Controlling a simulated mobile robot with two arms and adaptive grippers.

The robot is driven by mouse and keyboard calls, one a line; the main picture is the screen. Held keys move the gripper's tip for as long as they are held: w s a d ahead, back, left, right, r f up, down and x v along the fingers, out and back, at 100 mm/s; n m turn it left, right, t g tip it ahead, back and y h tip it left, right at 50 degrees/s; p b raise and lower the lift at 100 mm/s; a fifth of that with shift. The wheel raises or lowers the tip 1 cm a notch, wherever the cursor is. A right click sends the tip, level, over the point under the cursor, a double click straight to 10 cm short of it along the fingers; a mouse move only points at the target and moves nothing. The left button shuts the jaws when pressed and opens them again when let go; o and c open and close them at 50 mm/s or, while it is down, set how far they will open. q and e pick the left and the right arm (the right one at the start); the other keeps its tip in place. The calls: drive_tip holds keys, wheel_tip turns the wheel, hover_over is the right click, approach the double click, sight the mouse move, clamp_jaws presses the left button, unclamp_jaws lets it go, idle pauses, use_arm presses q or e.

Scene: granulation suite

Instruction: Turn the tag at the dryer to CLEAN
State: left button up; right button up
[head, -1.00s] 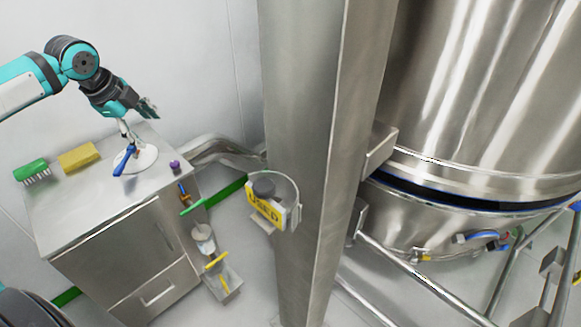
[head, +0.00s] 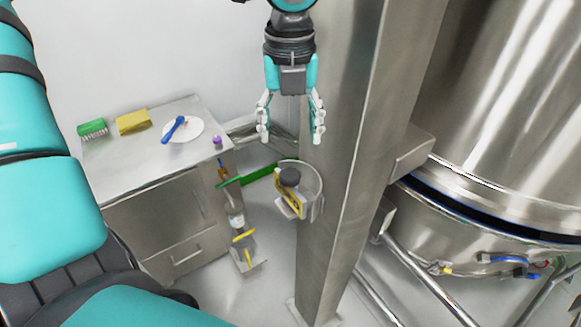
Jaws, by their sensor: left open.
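The yellow tag (head: 287,201) sits in a curved metal holder (head: 316,196) on the upright steel post (head: 352,150), beside the dryer (head: 480,120). A dark round knob (head: 290,177) is at the tag's top. The tag shows at a slant and I cannot read its lettering now. My left gripper (head: 291,138) points down above the tag and holder, with its fingers spread and nothing between them. It appears apart from the tag. My right gripper is not in view.
A steel cabinet (head: 150,165) at the left bears a green brush (head: 92,128), a yellow sponge (head: 133,121) and a white disc with a blue-handled tool (head: 174,130). Bottles and a scoop-like yellow item hang at its side. Steel pipes run at lower right.

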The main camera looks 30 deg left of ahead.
sight(290, 174)
use_arm(q)
wheel_tip(290, 174, down, 10)
drive_tip(key=shift+f, duration=0.15)
idle(0.3)
drive_tip(key=c, duration=1.2)
